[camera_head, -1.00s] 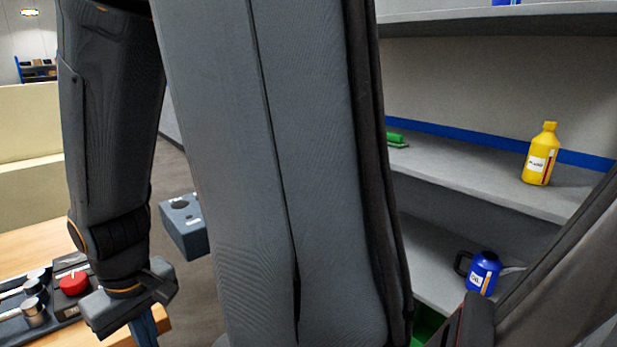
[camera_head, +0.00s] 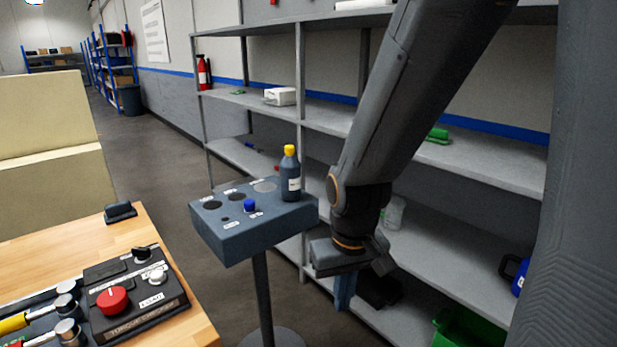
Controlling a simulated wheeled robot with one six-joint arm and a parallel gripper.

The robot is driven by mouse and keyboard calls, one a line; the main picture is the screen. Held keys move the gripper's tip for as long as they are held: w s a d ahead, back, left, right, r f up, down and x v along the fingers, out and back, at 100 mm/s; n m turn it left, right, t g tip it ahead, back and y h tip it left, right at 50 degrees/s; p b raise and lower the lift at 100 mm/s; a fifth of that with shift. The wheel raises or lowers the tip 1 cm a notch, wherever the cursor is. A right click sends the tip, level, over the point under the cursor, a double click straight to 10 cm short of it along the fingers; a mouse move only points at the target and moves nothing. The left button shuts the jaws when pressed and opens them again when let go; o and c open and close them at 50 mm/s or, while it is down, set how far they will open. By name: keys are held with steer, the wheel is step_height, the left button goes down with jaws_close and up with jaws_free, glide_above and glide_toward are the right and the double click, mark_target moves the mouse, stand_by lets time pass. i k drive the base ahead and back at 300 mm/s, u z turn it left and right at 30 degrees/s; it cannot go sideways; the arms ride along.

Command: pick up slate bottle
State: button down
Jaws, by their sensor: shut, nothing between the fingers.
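The slate bottle (camera_head: 290,182) has a yellow cap and a white label. It stands upright on the top of a slate-grey pedestal stand (camera_head: 238,243), near its back right corner. My gripper (camera_head: 344,300) hangs at the end of my arm to the right of the stand and lower than the bottle. Its fingers point down and are partly seen; they are shut and empty. The gripper is apart from the bottle, and the bottle is fully in view.
The stand's top has several round holes and a small blue knob (camera_head: 249,205). Grey shelves (camera_head: 470,165) fill the right and back. A wooden table (camera_head: 50,262) with a torque checker box (camera_head: 134,290) is at the lower left. The floor between is clear.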

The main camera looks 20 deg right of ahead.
mark_target(291, 170)
steer(key=z, duration=0.35)
steer(key=k, duration=0.25)
steer(key=z, duration=0.45)
steer(key=i, duration=0.8)
steer(key=z, duration=0.05)
